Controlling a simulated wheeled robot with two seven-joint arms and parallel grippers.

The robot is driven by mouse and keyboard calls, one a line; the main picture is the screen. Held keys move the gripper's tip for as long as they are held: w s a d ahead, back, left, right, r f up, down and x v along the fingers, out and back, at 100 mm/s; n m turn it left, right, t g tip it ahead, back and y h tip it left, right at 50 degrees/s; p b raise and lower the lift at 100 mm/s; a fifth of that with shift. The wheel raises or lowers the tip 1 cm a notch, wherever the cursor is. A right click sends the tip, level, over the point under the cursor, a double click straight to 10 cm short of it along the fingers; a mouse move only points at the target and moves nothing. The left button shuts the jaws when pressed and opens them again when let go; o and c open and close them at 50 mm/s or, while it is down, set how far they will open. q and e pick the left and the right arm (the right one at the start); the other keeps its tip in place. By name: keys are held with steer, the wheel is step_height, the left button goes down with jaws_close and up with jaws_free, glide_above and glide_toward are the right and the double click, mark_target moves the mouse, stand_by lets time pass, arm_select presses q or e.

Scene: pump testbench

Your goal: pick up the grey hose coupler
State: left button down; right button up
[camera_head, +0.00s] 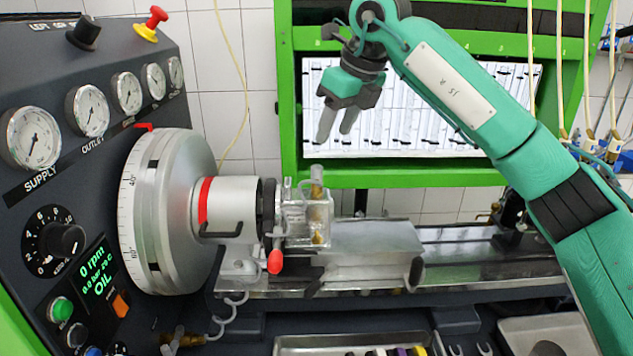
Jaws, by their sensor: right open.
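I cannot make out the grey hose coupler for certain. Several small fittings, dark, yellow and pale, lie in a metal tray (290,348) cut off by the bottom edge of the head view. They are too small and cropped to tell apart. My right gripper (337,136) is open and empty, its two grey fingers pointing down. It hangs in front of the green-framed lit panel, above the clear block on the bench and well above the tray. My left gripper is not in view.
A test bench with gauges and a large graduated drum (170,212) fills the left. A clear block with brass fittings (307,222) stands beside the drum's shaft. A metal rail (450,262) runs right. Another tray (548,333) is at lower right. The green frame (400,178) stands behind.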

mark_target(318, 166)
steer(key=p+x, duration=0.1)
steer(key=x, duration=0.7)
steer(key=shift+w+a+f+p, duration=0.2)
steer(key=shift+f+p, duration=0.15)
steer(key=shift+p, duration=0.2)
steer(key=x, duration=0.2)
steer(key=p+x, duration=0.1)
steer(key=shift+w+a+f, duration=0.15)
steer(key=shift+w+f, duration=0.1)
steer(key=shift+w, duration=0.15)
steer(key=shift+a+f, duration=0.1)
steer(key=shift+f, duration=0.25)
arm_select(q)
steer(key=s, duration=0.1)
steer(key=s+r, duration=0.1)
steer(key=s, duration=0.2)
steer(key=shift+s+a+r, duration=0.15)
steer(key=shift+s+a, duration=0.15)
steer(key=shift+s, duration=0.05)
arm_select(e)
steer(key=shift+c, duration=0.5)
jaws_close()
